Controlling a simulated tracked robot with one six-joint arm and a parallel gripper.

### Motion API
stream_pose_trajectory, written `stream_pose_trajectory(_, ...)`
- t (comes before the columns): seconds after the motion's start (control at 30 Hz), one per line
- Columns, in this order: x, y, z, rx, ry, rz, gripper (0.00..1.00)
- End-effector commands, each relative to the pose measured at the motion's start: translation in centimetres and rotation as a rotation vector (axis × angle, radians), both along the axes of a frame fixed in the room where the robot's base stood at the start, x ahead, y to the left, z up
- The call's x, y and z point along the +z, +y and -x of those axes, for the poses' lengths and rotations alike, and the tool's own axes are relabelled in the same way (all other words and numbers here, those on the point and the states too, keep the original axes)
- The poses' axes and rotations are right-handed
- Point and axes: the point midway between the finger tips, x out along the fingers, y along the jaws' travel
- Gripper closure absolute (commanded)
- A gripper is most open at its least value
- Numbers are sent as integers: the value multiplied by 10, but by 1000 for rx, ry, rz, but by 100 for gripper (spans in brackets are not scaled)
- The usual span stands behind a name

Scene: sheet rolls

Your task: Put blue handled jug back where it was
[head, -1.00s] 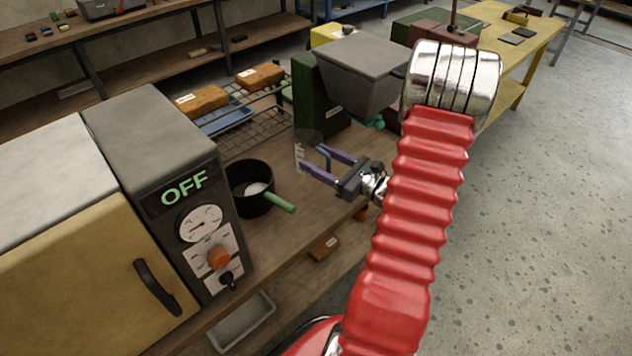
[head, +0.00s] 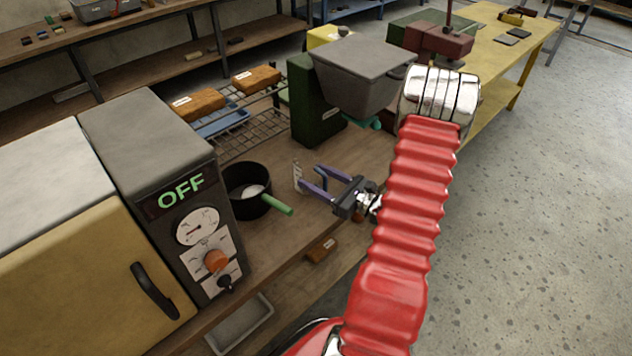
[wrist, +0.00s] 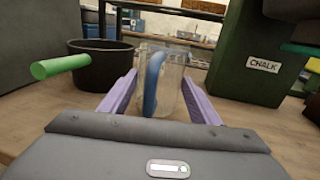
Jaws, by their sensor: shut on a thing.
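The blue handled jug is a clear, see-through vessel with a blue handle. In the wrist view the jug (wrist: 172,92) stands upright between the two purple fingers of my gripper (wrist: 165,98), with its handle towards me. In the head view my gripper (head: 312,180) is shut on the jug (head: 298,174), low over the wooden bench to the right of the black pot. The jug's clear body is hard to make out there. I cannot tell whether its base touches the bench.
A black pot (head: 240,200) with a green handle stands left of the jug. A green machine marked CHALK (wrist: 255,60) with a grey hopper (head: 362,70) stands behind right. A wire rack (head: 225,140) lies behind. A grey oven control box (head: 150,150) reading OFF is at left.

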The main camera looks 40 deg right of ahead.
Motion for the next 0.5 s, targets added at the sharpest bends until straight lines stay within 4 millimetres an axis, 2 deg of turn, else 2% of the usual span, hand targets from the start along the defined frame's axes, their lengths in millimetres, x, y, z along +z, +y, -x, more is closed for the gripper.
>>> stream_pose_trajectory(0.17, -14, 0, 0, 0, -1, 0, 80)
stream_pose_trajectory(0.5, -15, 0, 0, 0, -1, 1, 80)
